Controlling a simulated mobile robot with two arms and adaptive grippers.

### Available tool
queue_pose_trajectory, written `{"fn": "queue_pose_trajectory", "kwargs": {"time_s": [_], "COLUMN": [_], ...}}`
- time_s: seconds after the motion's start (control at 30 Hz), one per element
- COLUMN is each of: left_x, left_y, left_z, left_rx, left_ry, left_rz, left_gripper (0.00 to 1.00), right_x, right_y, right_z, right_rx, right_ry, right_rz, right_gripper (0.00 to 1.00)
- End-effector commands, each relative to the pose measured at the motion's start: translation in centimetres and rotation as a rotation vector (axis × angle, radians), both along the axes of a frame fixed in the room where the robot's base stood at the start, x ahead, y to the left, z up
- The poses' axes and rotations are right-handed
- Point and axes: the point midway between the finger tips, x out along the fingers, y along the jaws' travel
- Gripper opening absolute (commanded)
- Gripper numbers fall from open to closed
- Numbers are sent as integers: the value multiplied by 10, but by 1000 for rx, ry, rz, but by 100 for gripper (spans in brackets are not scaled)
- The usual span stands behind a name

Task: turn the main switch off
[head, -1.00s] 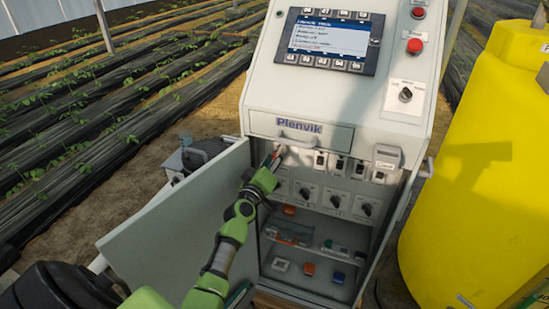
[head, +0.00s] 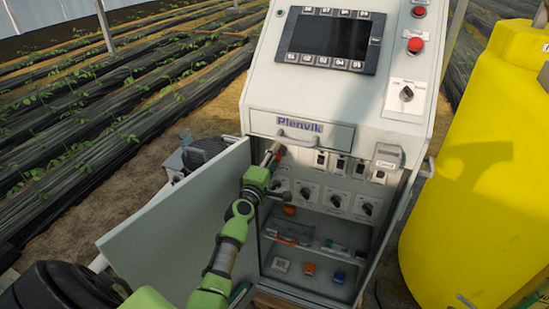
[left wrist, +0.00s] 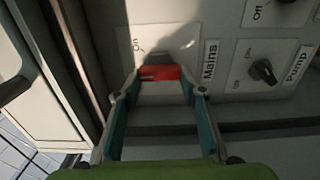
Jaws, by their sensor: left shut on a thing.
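The main switch (left wrist: 160,73) has a red handle on a pale plate, with a label reading Mains beside it. In the left wrist view its red bar lies across the picture, between my fingertips; an "On" mark shows at the upper left of its plate. My left gripper (left wrist: 160,88) is shut on this handle, with a teal-padded finger at each side. In the head view my left gripper (head: 272,160) reaches into the open cabinet (head: 335,150) at its upper left, and mostly hides the switch. My right gripper is not in view.
The cabinet door (head: 180,220) stands open to the left of my arm. A pump switch (left wrist: 263,71) is close to the right of the main switch. The control screen (head: 328,35) is dark. A yellow tank (head: 475,170) stands at the right.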

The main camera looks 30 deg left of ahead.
Motion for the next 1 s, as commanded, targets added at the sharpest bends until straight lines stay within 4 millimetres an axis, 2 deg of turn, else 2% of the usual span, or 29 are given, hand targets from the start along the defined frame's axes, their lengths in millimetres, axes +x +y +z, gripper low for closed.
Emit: {"fn": "queue_pose_trajectory", "kwargs": {"time_s": [0.6, 1.0], "left_x": [0, 0], "left_y": [-2, -3], "left_z": [-4, -6], "left_rx": [-542, -729], "left_ry": [-128, -172], "left_rz": [-1, -2], "left_gripper": [16, 16], "right_x": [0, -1], "right_y": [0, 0], "right_z": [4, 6], "right_rx": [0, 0], "right_ry": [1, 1], "right_rz": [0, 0], "right_gripper": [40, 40]}}
